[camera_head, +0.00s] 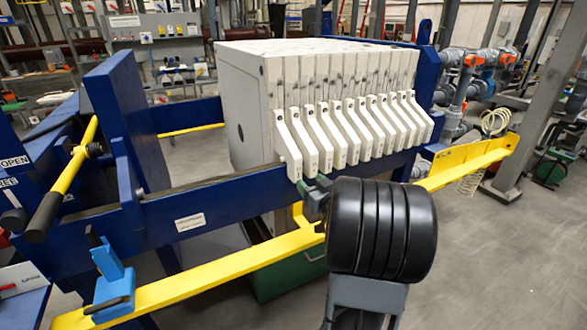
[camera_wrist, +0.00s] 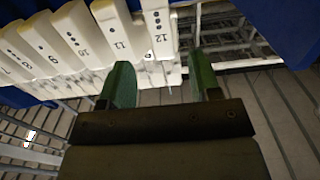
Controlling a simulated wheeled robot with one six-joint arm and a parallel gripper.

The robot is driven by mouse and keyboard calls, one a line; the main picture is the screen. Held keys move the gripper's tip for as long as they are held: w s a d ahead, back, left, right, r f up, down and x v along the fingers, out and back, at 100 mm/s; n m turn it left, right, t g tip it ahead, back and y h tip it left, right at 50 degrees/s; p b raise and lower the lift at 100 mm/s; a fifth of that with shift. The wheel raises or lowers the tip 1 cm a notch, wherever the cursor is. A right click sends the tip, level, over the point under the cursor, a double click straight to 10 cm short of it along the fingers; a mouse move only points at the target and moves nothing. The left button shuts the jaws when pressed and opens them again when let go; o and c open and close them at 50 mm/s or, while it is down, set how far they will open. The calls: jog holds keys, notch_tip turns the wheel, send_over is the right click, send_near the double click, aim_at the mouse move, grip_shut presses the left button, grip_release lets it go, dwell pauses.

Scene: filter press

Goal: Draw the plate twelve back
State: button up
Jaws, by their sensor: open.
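Plate twelve (camera_wrist: 158,30) is a white filter plate handle marked 12 with dots, at the right end of the visible row in the wrist view. Plate eleven (camera_wrist: 118,32) stands close on its left. In the head view, the leftmost handle of the row (camera_head: 289,148) appears to be plate twelve. My gripper (camera_wrist: 161,62) is open, with one green finger on each side of the lower end of plate twelve in the picture. I cannot tell whether the handle is between the fingers in depth. In the head view my gripper (camera_head: 314,186) is just below that handle, partly hidden by my wrist.
The pale plate pack (camera_head: 250,105) sits on the blue press frame (camera_head: 215,212). A gap lies between it and the blue upright block (camera_head: 125,110) at left. A yellow bar (camera_head: 205,272) runs along the front. A blue clamp (camera_head: 112,282) stands at its left end.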

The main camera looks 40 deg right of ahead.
aim_at(298, 171)
jog(key=w, duration=0.3)
jog(key=w+d, duration=0.1)
jog(key=w, duration=0.7)
jog(key=shift+d+p, duration=0.2)
jog(key=shift+p, duration=0.2)
jog(key=shift+s, duration=0.1)
